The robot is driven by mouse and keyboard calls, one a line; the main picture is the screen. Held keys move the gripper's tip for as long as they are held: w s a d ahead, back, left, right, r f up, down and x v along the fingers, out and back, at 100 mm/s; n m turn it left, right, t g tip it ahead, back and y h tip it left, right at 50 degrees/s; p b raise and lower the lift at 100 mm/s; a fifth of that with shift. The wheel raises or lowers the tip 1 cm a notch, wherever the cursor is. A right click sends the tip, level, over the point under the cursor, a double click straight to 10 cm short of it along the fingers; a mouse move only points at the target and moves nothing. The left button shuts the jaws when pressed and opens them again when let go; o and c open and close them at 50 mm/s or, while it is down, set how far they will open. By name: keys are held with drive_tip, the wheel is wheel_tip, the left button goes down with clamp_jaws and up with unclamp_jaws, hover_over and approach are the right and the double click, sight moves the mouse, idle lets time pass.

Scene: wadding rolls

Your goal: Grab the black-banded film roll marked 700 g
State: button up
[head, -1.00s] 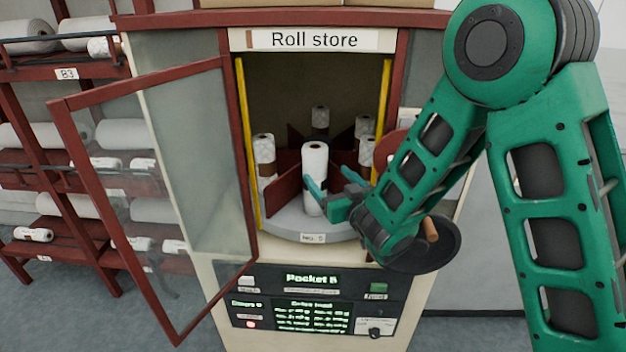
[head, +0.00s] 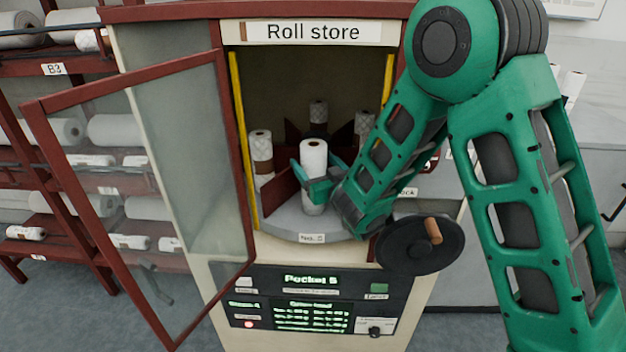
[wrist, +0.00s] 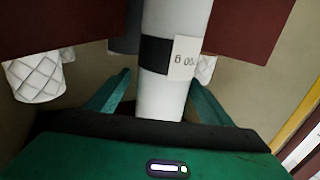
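A white film roll (head: 313,156) stands upright in the front pocket of the turntable (head: 280,226) in the roll store. In the wrist view the roll (wrist: 166,98) has a black band and a pale label with upside-down print; "00 g" can be read, and the first digit is turned out of sight. My gripper (head: 318,184) is at the roll, with a green finger on either side of it. In the wrist view my gripper (wrist: 160,82) has its fingers spread around the roll, with a gap at the left finger; contact at the right one is unclear.
Dark red dividers (head: 281,190) separate the pockets. Other rolls stand behind, including a brown-banded quilted one (head: 261,148) at left. The glass door (head: 150,190) stands open at left. Yellow strips (head: 238,140) edge the opening. A control panel (head: 310,300) sits below.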

drive_tip(key=c, duration=1.5)
drive_tip(key=shift+r, duration=0.2)
